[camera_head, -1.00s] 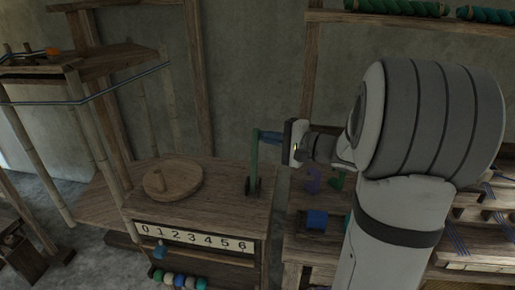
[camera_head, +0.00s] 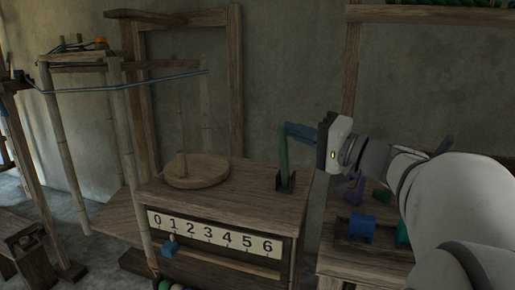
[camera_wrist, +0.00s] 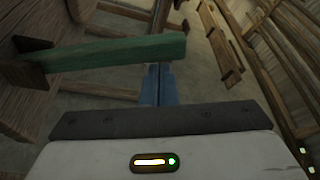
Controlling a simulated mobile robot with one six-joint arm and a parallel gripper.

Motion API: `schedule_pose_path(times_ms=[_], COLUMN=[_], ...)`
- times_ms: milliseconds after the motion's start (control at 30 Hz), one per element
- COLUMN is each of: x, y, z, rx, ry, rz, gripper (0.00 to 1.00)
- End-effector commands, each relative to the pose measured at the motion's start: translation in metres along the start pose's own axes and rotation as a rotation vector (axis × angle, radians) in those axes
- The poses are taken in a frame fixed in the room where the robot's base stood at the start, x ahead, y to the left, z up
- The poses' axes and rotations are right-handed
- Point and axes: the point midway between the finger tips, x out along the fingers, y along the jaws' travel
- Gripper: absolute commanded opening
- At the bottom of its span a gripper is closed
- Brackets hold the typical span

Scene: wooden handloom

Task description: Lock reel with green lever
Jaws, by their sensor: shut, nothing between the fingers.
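The green lever (camera_head: 283,155) stands nearly upright at the right end of the wooden cabinet top, in a dark bracket. My gripper (camera_head: 287,130) reaches in from the right, its blue fingers shut and empty beside the lever's upper end. In the wrist view the lever (camera_wrist: 110,58) crosses just past the tips of the blue fingers (camera_wrist: 157,72); I cannot tell whether they touch. The reel appears to be the frame of bamboo posts (camera_head: 66,150) at the left, with blue thread around it.
A round wooden disc with a peg (camera_head: 197,173) lies on the cabinet top. A lower bench with a blue block (camera_head: 361,228) stands at the right. A wooden post rises behind the cabinet.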

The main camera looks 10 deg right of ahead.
Motion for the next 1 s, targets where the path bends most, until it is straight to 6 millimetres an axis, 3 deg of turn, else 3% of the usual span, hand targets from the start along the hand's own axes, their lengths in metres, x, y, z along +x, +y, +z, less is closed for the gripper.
schedule_pose_path(times_ms=[767, 1000], x=[-0.0040, -0.0011], y=[-0.0006, -0.0018], z=[0.0100, 0.0004], rx=[-0.067, -0.066], ry=[-0.004, -0.005], rz=[-0.023, -0.024], gripper=[0.00, 0.00])
